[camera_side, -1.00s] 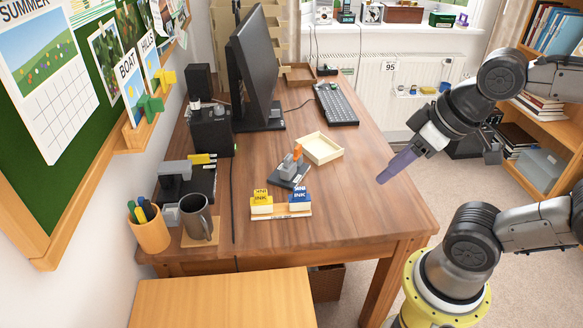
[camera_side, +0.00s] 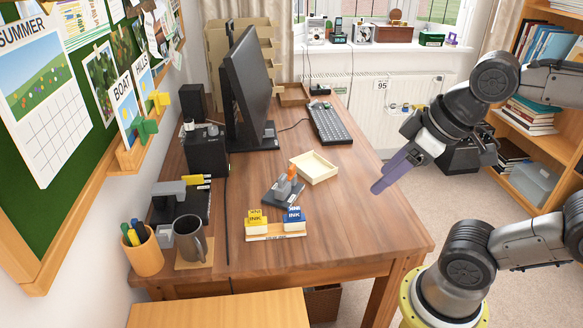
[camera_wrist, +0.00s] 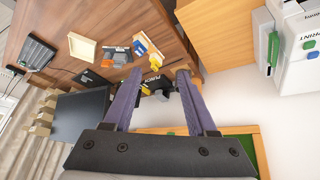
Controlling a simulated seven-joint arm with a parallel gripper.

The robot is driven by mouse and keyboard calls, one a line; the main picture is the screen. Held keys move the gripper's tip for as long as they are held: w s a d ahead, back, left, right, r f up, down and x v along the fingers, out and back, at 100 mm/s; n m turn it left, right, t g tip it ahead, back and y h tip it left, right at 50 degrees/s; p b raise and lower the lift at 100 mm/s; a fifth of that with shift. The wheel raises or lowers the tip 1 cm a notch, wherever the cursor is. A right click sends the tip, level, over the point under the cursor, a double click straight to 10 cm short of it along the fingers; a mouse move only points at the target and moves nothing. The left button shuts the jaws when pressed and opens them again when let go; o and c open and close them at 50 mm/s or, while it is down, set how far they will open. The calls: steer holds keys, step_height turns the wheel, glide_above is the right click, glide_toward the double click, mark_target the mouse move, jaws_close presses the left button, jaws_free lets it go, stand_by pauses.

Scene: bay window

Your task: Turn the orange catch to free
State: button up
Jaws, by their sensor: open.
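The orange catch (camera_side: 292,172) stands up from a small dark-based grey device (camera_side: 283,190) in the middle of the desk. In the wrist view the device (camera_wrist: 117,55) is small, and the orange part (camera_wrist: 110,48) shows only as a small patch, so its setting cannot be read. My gripper (camera_side: 376,190) has purple fingers and is to the right of the device, above the desk's right edge and well apart from it. In the wrist view my gripper (camera_wrist: 160,75) has its two fingers spread with nothing held between them.
Yellow and blue ink boxes (camera_side: 273,222) stand in front of the device. A cream tray (camera_side: 313,168) lies just behind it. A monitor (camera_side: 247,85), keyboard (camera_side: 330,122), mug (camera_side: 190,240) and pen pot (camera_side: 142,252) occupy the left and back. The desk's right side is clear.

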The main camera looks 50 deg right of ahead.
steer(key=w+d+r+n+g, duration=0.1)
steer(key=w+d+r, duration=0.1)
steer(key=w+r, duration=0.5)
steer(key=w+d+r+n, duration=0.1)
steer(key=w+d+r, duration=0.2)
steer(key=w, duration=0.8)
steer(key=m+g, duration=0.1)
steer(key=g, duration=0.4)
glide_above(292, 166)
step_height(292, 166, down, 22)
step_height(292, 166, down, 13)
steer(key=shift+f, duration=0.2)
jaws_close()
